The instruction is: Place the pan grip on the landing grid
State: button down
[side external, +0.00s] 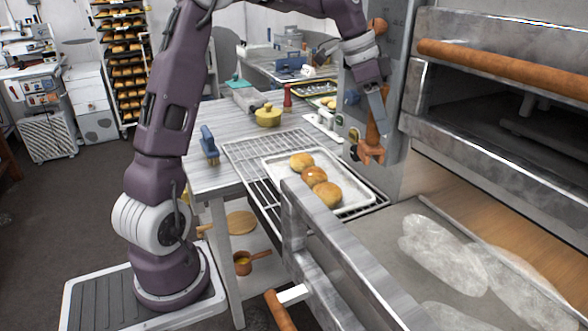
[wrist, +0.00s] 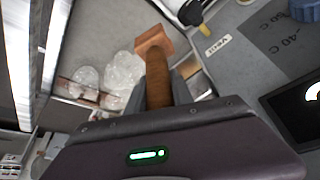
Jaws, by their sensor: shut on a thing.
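My gripper (side external: 376,106) is shut on an orange-brown tool, which I take to be the pan grip (side external: 371,148). It hangs below the fingers, in the air in front of the grey oven column. In the wrist view, its brown shaft (wrist: 157,78) lies between my fingers and ends in a wider brown block. The landing grid (side external: 246,149) is a wire rack on the grey table, left of my gripper. A pale tray (side external: 351,203) with three golden buns (side external: 314,175) rests on the grid and covers part of it.
The oven (side external: 500,135) with its wooden handle bar stands at the right. A metal rail (side external: 345,255) crosses in front of the tray. The grid's left part is bare.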

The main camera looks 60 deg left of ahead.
jog(key=s+a+f+n+y, duration=0.1)
jog(key=a+n+y, duration=0.2)
jog(key=a+n, duration=0.75)
jog(key=s+a+f+n+y, duration=0.2)
jog(key=a+n, duration=0.1)
jog(key=a, duration=1.5)
jog(key=s+a+f+n+g+y, duration=0.1)
jog(key=s+a+f+n, duration=0.1)
jog(key=s+a+n, duration=0.35)
jog(key=s+a+f+n+g+y, duration=0.1)
jog(key=s+a+f+n, duration=0.2)
jog(key=a, duration=0.5)
notch_tip(320, 180, down, 10)
jog(key=shift+r, duration=0.15)
jog(key=c, duration=1.1)
grip_release()
